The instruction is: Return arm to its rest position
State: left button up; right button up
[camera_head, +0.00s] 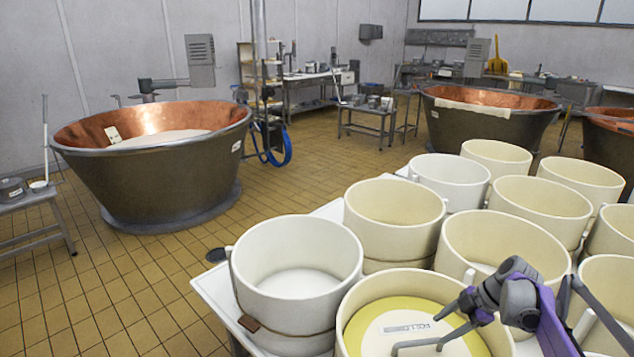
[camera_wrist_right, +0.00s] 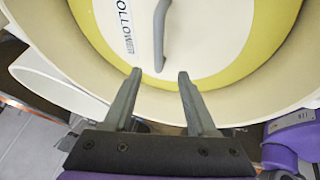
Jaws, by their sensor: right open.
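My right arm comes in from the lower right in the head view. Its gripper (camera_head: 462,306) is over a cream round mould (camera_head: 352,310) at the front of the table. In the right wrist view the gripper (camera_wrist_right: 158,75) is open and empty, its two grey fingers apart. Inside the mould lies a pale disc (camera_head: 385,335) with a yellow border and printed lettering. A grey bar handle (camera_wrist_right: 163,35) on the disc ends just ahead of the fingertips, not gripped. My left gripper is not in view.
Several white and cream moulds (camera_head: 297,266) crowd the table around my right arm, close on its far side. A large copper vat (camera_head: 155,160) stands at left and another (camera_head: 485,118) behind the moulds. Tiled floor (camera_head: 130,290) is clear at left.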

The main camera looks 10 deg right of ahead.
jog(key=s+a+r+m+h+p, duration=0.25)
jog(key=s+a+r+m, duration=0.3)
jog(key=a, duration=0.35)
jog(key=s+a+m+t+h+p, duration=0.1)
jog(key=s+a+m+p, duration=0.1)
jog(key=s, duration=0.4)
jog(key=s+a+m+h+p, duration=0.1)
jog(key=s+a+m+p, duration=0.1)
jog(key=s+a+m, duration=0.3)
jog(key=s+a+m+t+h+p, duration=0.1)
jog(key=s+a+m, duration=0.3)
jog(key=s, duration=0.5)
jog(key=shift+s+r+m+t+p, duration=0.2)
jog(key=shift+r+m+t+p, duration=0.1)
jog(key=shift+r+m+p, duration=0.25)
